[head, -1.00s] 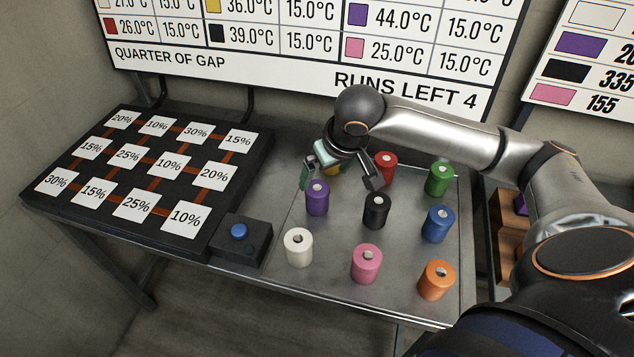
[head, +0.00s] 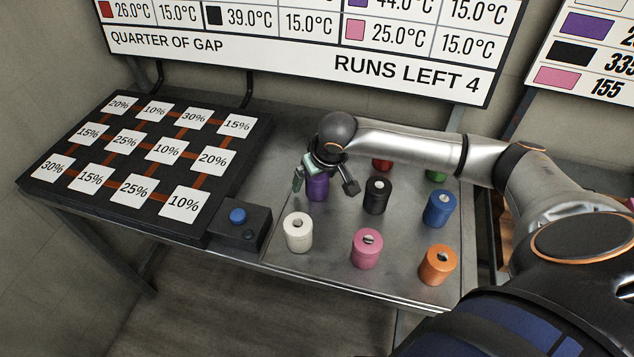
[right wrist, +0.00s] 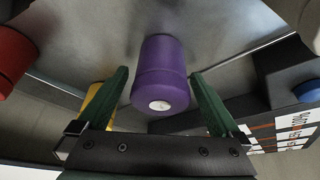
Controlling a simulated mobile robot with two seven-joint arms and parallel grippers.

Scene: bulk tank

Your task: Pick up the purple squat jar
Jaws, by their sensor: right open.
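The purple squat jar (head: 317,188) stands upright on the metal table, partly hidden by my right gripper in the head view. My right gripper (head: 324,186) is open and hangs over the jar, with fingers apart on either side of it. In the right wrist view the purple jar (right wrist: 162,75) shows between the two green fingers, its pale round top spot toward the camera. The fingertips (right wrist: 160,78) do not visibly touch it. My left gripper is not in view.
A black jar (head: 377,195) stands close to the right, a white jar (head: 298,233) in front. Pink (head: 366,250), blue (head: 439,208) and orange (head: 437,265) jars stand further right. A yellow jar (right wrist: 98,105) shows in the wrist view. A black button box (head: 238,233) is left.

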